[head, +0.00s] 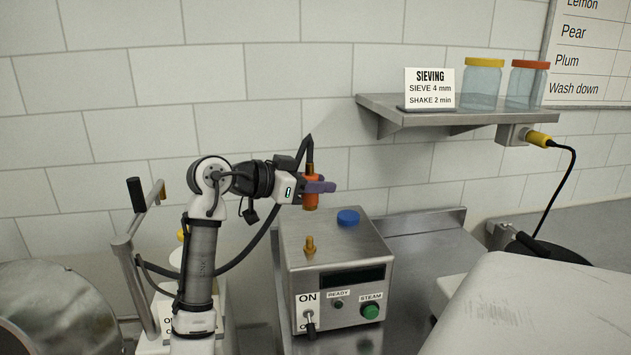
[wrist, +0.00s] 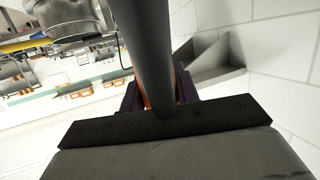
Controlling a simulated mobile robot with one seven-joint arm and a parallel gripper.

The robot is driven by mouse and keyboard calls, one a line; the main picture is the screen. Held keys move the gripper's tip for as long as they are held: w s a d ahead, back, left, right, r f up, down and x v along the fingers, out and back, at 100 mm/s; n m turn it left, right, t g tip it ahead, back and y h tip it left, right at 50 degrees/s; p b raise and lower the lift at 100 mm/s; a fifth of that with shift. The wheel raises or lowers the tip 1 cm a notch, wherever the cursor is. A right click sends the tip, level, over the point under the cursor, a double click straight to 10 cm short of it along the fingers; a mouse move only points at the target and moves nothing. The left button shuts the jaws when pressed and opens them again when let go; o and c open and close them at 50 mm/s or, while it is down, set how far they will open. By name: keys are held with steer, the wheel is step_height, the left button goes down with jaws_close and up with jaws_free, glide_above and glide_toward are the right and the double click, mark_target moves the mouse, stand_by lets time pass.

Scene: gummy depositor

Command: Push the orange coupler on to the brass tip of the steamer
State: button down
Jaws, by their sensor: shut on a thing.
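The orange coupler (head: 310,193) hangs upright at the end of a black hose (head: 308,150). My gripper (head: 318,187) is shut on the coupler and holds it in the air above the steamer. The steamer (head: 312,270) is a steel box on the counter. Its brass tip (head: 309,244) stands up from the left part of the top. The coupler is apart from the tip, with a clear gap below it. In the wrist view the hose (wrist: 148,50) runs across the middle, and only a little orange of the coupler (wrist: 147,100) shows between the dark fingers.
A blue cap (head: 348,217) sits on the steamer's top behind the tip. The front has an ON switch (head: 310,322) and a green STEAM button (head: 370,311). A shelf (head: 450,110) with jars is on the wall at right. A metal handle frame (head: 135,260) stands at left.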

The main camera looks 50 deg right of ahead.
steer(key=shift+f+b, duration=1.8)
steer(key=shift+f, duration=1.35)
steer(key=shift+f, duration=0.15)
steer(key=shift+f+b, duration=0.9)
steer(key=shift+f, duration=0.45)
steer(key=c, duration=1)
jaws_free()
steer(key=shift+o, duration=0.2)
steer(key=shift+w+a, duration=0.1)
steer(key=shift+a, duration=0.05)
